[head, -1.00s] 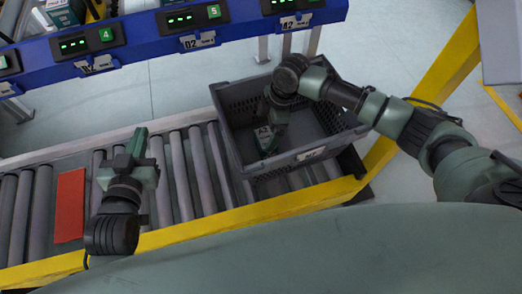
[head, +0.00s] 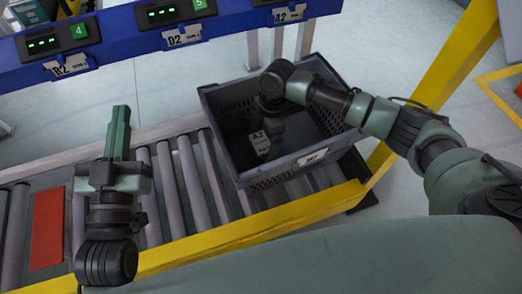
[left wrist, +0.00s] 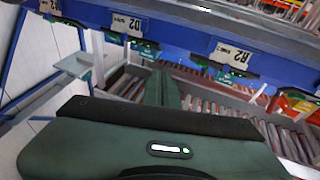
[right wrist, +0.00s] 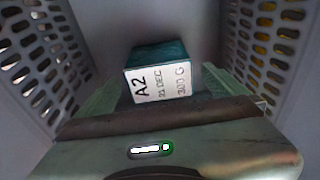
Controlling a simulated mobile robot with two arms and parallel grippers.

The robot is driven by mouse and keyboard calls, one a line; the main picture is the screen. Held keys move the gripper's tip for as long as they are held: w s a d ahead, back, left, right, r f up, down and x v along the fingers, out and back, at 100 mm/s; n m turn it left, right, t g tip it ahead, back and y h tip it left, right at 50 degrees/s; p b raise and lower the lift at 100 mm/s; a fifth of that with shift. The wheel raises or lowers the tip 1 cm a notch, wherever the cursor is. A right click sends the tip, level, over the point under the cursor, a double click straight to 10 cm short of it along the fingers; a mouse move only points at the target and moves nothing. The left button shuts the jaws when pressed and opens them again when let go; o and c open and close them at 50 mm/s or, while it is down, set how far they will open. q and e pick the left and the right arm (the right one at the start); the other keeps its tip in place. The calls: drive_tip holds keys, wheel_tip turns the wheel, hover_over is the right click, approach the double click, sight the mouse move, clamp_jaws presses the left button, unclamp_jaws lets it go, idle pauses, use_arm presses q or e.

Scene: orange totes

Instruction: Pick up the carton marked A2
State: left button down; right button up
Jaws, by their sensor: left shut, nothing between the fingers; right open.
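The carton marked A2 (head: 260,143) is inside the grey tote (head: 238,172), partly hidden by my right gripper. In the right wrist view the carton (right wrist: 158,82) shows a white label reading A2, 21 DEC and 300 G, with a teal top. My right gripper (head: 268,128) reaches down into the tote. Its fingers are open, one on each side of the carton in the right wrist view; whether they touch it I cannot tell. My left gripper (head: 121,125) is shut and empty above the roller conveyor; its fingers also show in the left wrist view (left wrist: 162,88).
The tote stands on the roller conveyor (head: 170,180), with a yellow rail (head: 240,224) on the near side. A blue shelf beam (head: 130,50) with labels and displays runs behind. A red plate (head: 47,228) lies at left. The tote's perforated walls surround my right gripper closely.

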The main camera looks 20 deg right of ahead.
drive_tip(key=f, duration=0.1)
drive_tip(key=f+b, duration=0.1)
drive_tip(key=f, duration=0.1)
drive_tip(key=shift+a+f+b, duration=0.3)
drive_tip(key=shift+a, duration=0.05)
drive_tip(key=shift+f, duration=0.1)
drive_tip(key=c, duration=1.6)
use_arm(q)
drive_tip(key=s+r+t+h, duration=0.1)
drive_tip(key=s+r+t, duration=0.3)
drive_tip(key=r, duration=0.3)
drive_tip(key=shift+r+t+h, duration=0.4)
drive_tip(key=shift+t, duration=0.2)
use_arm(e)
drive_tip(key=shift+c, duration=0.2)
drive_tip(key=shift+r, duration=0.2)
